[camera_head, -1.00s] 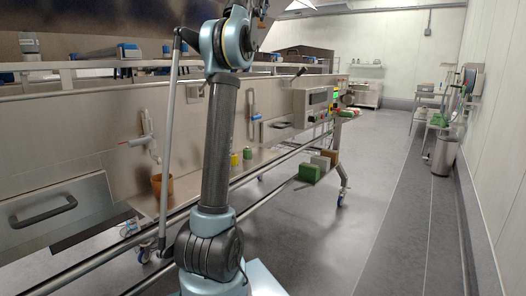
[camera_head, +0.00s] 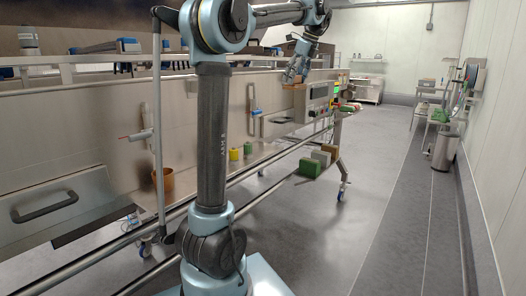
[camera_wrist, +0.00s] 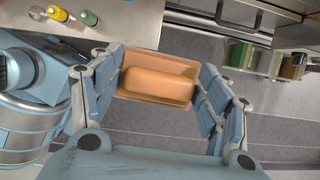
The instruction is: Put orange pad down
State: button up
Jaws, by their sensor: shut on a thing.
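The orange pad (camera_wrist: 158,87) is a block with a rounded raised part on a flatter piece. It sits between the fingers of my gripper (camera_wrist: 157,92) in the wrist view, with the grey floor below it. My gripper is shut on it, one jointed blue-grey finger on each side. In the head view my gripper (camera_head: 297,72) hangs in front of the far part of the conveyor side, near the control box. The pad is small and partly hidden by the fingers there.
A green block (camera_head: 309,169), a white one (camera_head: 321,157) and a brown one (camera_head: 330,151) stand on a low ledge by the conveyor. The aisle floor (camera_head: 375,190) is clear at right.

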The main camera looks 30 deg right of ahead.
jog(key=s+a+f, duration=0.1)
jog(key=s+f, duration=0.4)
jog(key=f, duration=0.5)
jog(key=s+a+f, duration=0.2)
jog(key=s+f, duration=0.3)
jog(key=f, duration=0.5)
jog(key=shift+n, duration=0.3)
jog(key=w+a, duration=0.2)
jog(key=w, duration=0.4)
jog(key=w+a+f, duration=0.1)
jog(key=w+a, duration=0.1)
jog(key=w, duration=0.3)
jog(key=w+a+f, duration=0.1)
jog(key=w+a, duration=0.2)
jog(key=w, duration=0.3)
jog(key=shift+w, duration=0.3)
jog(key=shift+w+f, duration=0.15)
jog(key=shift+f, duration=2.2)
jog(key=o, duration=1.2)
jog(key=shift+f, duration=0.1)
